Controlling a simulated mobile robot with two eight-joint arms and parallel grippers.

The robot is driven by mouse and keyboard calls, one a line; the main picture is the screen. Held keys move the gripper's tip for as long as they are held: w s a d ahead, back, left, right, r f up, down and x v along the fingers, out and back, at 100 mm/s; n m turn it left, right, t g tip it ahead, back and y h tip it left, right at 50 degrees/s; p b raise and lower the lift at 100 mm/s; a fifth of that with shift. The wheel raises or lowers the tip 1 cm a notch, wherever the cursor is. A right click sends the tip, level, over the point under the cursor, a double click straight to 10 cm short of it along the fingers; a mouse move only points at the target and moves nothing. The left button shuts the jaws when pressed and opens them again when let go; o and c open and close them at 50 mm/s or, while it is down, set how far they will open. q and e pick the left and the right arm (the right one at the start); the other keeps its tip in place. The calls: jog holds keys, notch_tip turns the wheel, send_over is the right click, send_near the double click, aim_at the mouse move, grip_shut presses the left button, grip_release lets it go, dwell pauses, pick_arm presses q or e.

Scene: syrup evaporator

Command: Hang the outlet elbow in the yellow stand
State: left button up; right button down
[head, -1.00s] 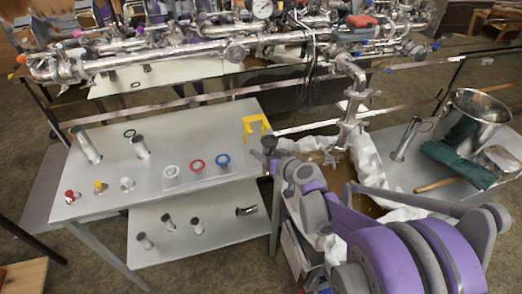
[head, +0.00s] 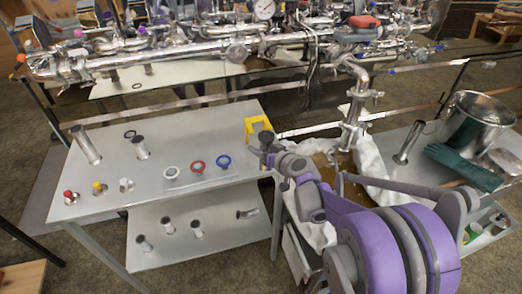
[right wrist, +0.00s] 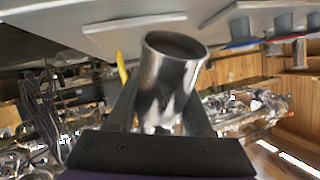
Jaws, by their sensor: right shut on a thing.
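The yellow stand (head: 250,123) is at the right end of the upper grey table, near its back corner. My right gripper (head: 266,146) is right beside the stand, at its front right. In the right wrist view, my right gripper (right wrist: 160,118) is shut on a shiny metal tube with an open round end, which I take to be the outlet elbow (right wrist: 165,85). A strip of the yellow stand (right wrist: 122,68) shows just behind one finger. I cannot tell whether the elbow touches the stand. My left gripper is not in view.
White, red and blue rings (head: 197,167) lie on the table left of the stand. Metal tubes (head: 86,147) and small valves stand further left. Steel pipework (head: 190,50) runs behind. A vertical pipe (head: 352,115) and a cloth-lined bin are to the right.

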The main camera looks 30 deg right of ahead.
jog(key=shift+w, duration=0.1)
jog(key=shift+w+d+f, duration=0.15)
jog(key=shift+w, duration=0.35)
jog(key=shift+w, duration=0.15)
jog(key=shift+w+d, duration=0.15)
jog(key=shift+w, duration=0.3)
dwell(0.5)
jog(key=shift+w+d, duration=0.2)
jog(key=shift+w, duration=0.5)
jog(key=shift+w+d, duration=0.15)
jog(key=shift+w, duration=0.5)
jog(key=shift+w, duration=0.2)
jog(key=shift+w+d, duration=0.25)
jog(key=shift+w, duration=0.7)
jog(key=shift+w+d+f+p, duration=0.1)
jog(key=shift+w+d+p, duration=0.05)
jog(key=shift+p, duration=0.15)
